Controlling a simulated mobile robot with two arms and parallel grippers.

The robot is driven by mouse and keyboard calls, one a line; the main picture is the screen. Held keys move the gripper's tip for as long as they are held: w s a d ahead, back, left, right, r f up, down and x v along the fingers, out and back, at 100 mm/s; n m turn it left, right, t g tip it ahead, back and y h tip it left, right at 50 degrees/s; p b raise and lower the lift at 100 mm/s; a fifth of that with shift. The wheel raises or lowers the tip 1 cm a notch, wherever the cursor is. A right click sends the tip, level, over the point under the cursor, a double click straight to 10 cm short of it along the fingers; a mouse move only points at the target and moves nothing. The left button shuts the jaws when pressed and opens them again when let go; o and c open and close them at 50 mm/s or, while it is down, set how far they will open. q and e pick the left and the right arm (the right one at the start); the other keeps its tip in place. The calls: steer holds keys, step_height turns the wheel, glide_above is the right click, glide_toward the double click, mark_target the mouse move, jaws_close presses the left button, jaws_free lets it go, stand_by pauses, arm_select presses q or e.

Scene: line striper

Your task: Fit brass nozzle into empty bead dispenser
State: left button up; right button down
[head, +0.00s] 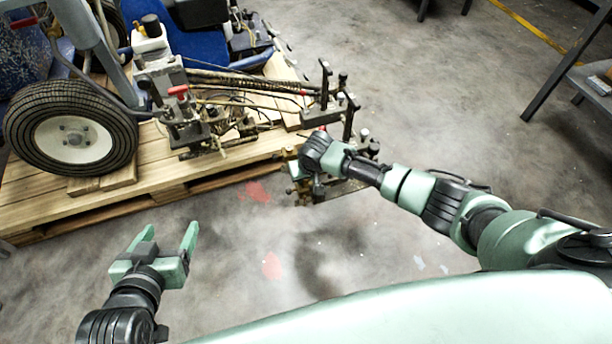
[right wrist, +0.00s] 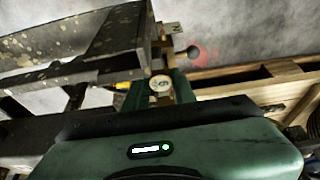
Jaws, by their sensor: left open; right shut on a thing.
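My right gripper (head: 305,178) is at the spray and dispenser hardware at the right end of the pallet, its fingers largely hidden by my wrist in the head view. In the right wrist view, my right gripper (right wrist: 160,92) is shut on a small round brass-coloured piece (right wrist: 160,84), apparently the nozzle. A dark, paint-spattered metal bracket (right wrist: 95,45) is close beside it. I cannot tell which part is the empty bead dispenser, or whether the nozzle touches it. My left gripper (head: 165,250) is open and empty over the floor in front of the pallet.
The line striper's tyre (head: 70,128) and hose-covered mechanism (head: 200,110) stand on a wooden pallet (head: 60,205). Upright dark posts (head: 350,118) rise close to my right wrist. A metal bench (head: 590,85) stands at upper right. The stained concrete floor between is clear.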

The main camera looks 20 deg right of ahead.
arm_select(q)
steer(key=shift+w+r, duration=0.1)
steer(key=shift+r, duration=0.05)
steer(key=shift+a+f, duration=0.1)
steer(key=shift+f, duration=0.1)
stand_by(0.3)
steer(key=shift+s+a+f, duration=0.15)
steer(key=shift+s+f, duration=0.05)
steer(key=shift+s, duration=0.05)
steer(key=shift+s+f+g, duration=0.25)
steer(key=shift+g, duration=0.05)
steer(key=shift+s+a+f+g, duration=0.1)
steer(key=shift+s+f+g, duration=0.15)
steer(key=shift+s+g, duration=0.1)
steer(key=shift+s+a+f, duration=0.1)
steer(key=shift+s+f, duration=0.1)
steer(key=shift+s+a+f+g+y+p, duration=0.1)
steer(key=shift+s+f+g+y+p, duration=0.15)
steer(key=shift+s+y+p, duration=0.05)
steer(key=shift+s, duration=0.1)
stand_by(0.7)
